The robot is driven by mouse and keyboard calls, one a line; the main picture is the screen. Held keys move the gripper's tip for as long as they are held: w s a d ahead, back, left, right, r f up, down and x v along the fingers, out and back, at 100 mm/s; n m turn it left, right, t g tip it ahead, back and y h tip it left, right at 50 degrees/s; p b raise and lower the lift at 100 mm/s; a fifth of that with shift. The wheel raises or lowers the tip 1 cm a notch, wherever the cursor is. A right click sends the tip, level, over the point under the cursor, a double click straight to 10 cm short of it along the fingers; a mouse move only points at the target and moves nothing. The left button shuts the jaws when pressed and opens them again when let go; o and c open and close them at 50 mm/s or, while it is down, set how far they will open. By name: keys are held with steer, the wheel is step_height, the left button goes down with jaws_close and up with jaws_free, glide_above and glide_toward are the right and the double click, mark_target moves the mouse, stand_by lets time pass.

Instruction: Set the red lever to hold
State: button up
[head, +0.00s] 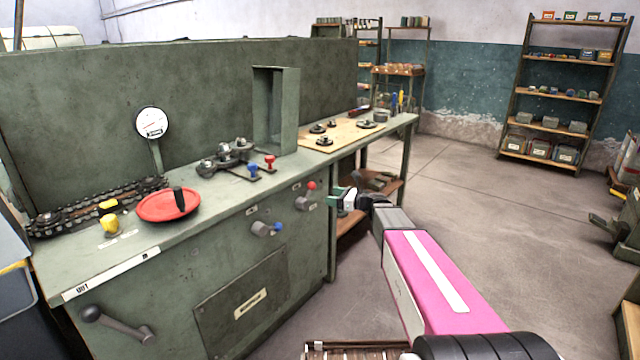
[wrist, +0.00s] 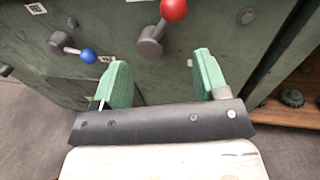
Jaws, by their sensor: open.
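The red lever (head: 303,200) is on the front panel of the green bench, a grey hub with an arm and a red ball knob. In the head view its knob points up and slightly right. In the wrist view the red lever (wrist: 151,38) is at the top middle, its knob cut by the top edge. Small pale labels sit near it, too small to read. My gripper (head: 338,195) is just right of the lever in the head view. In the wrist view my gripper (wrist: 163,76) is open, its two green fingers apart and empty, with the lever beyond them.
A blue-knobbed lever (head: 266,229) sits lower left on the same panel; it also shows in the wrist view (wrist: 75,50). On the benchtop (head: 225,195) are a red plate (head: 160,208), a gauge (head: 151,123) and small red and blue handles. Open floor lies to the right.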

mark_target(312, 186)
steer(key=shift+m+t, duration=0.3)
steer(key=shift+m, duration=0.3)
steer(key=x, duration=0.3)
steer(key=w+x, duration=0.1)
steer(key=x, duration=0.3)
steer(key=r+x, duration=0.1)
steer(key=x, duration=0.3)
steer(key=shift+w+d+r, duration=0.15)
steer(key=shift+w+d, duration=0.05)
steer(key=shift+d, duration=0.1)
